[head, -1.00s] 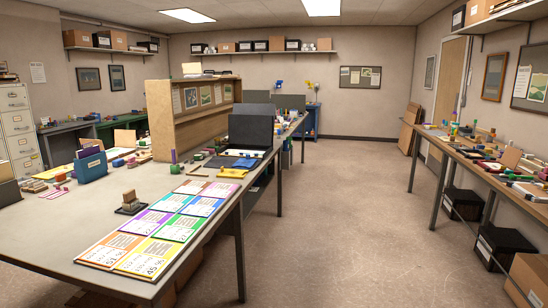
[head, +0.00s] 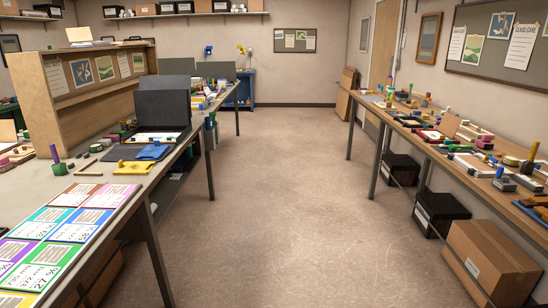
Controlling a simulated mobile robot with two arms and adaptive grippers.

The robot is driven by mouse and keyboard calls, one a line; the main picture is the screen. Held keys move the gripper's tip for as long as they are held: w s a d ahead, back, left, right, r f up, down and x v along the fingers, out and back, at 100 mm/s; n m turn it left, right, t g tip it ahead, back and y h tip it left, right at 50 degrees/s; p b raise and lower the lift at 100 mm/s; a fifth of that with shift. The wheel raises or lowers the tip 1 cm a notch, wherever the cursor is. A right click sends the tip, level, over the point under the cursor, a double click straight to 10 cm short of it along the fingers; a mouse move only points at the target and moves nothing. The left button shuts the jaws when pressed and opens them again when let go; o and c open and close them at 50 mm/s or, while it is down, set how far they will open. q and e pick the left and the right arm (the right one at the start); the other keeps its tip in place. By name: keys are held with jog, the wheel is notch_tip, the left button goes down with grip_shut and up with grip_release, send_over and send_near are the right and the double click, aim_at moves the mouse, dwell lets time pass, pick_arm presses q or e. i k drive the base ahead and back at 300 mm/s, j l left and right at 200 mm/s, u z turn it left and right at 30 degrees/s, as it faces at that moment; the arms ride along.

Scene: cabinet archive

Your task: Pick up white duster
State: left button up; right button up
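I cannot pick out a white duster for certain in the head view. Several small pale and grey blocks lie among the clutter on the right-hand table, too small to identify. A yellow cloth-like piece (head: 113,167) and a blue one (head: 152,152) lie on the left desk. Neither of my grippers shows in the head view.
A clear floor aisle (head: 270,190) runs between the left desk and the right-hand table (head: 402,131). Black boxes (head: 441,211) and a cardboard box (head: 492,262) stand under the right-hand table. Coloured cards (head: 75,194) cover the left desk's near corner. A blue stand (head: 243,90) is at the back.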

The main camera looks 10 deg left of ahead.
aim_at(105, 143)
jog(key=i, duration=3.45)
jog(key=i+u, duration=0.25)
jog(key=i, duration=0.15)
jog(key=i+l+u, duration=0.4)
jog(key=i+u, duration=0.15)
jog(key=i, duration=0.2)
jog(key=u, duration=1.9)
